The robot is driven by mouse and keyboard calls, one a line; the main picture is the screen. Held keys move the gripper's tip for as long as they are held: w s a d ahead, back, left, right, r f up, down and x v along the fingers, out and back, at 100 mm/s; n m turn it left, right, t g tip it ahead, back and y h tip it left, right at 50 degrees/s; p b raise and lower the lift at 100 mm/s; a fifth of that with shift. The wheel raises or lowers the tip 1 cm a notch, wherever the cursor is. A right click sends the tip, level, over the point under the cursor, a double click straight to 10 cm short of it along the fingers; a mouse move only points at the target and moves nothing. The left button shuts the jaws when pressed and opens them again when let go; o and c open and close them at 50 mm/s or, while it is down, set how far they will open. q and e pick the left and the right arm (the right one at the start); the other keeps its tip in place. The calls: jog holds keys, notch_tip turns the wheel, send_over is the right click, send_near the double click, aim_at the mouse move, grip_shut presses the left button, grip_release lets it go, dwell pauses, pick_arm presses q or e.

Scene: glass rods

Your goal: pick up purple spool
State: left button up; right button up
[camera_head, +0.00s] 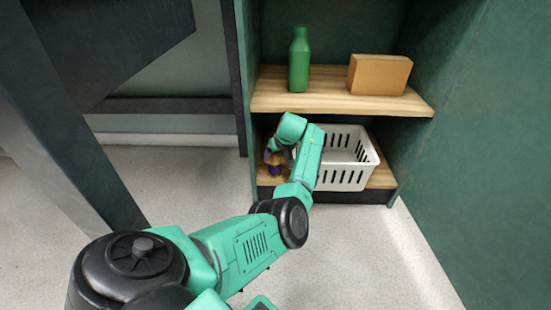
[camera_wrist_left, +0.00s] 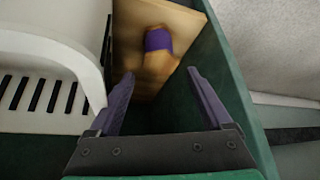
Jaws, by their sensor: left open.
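The purple spool shows in the left wrist view (camera_wrist_left: 158,39) as a purple band with a tan, wood-coloured end towards me. It is on the wooden lower shelf board (camera_wrist_left: 192,22). My left gripper (camera_wrist_left: 160,76) is open, and its two purple fingers point at the spool. The spool's near end appears between or just beyond the fingertips; I cannot tell whether they touch it. In the head view the spool (camera_head: 275,171) is a small purple and orange patch, partly hidden by my left arm's end. My right gripper is not in view.
A white slotted basket (camera_head: 345,178) stands on the lower shelf right of the gripper; its wall (camera_wrist_left: 45,62) is close in the wrist view. The green cabinet side wall is on the other side. A green bottle (camera_head: 299,62) and cardboard box (camera_head: 379,75) stand on the upper shelf (camera_head: 330,104).

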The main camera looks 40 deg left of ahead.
aim_at(274, 160)
pick_arm(q)
jog(key=b+x, duration=0.5)
jog(key=x, duration=0.1)
jog(key=shift+f, duration=0.25)
jog(key=shift+r, duration=0.15)
jog(key=c, duration=1.1)
jog(key=shift+c, duration=0.2)
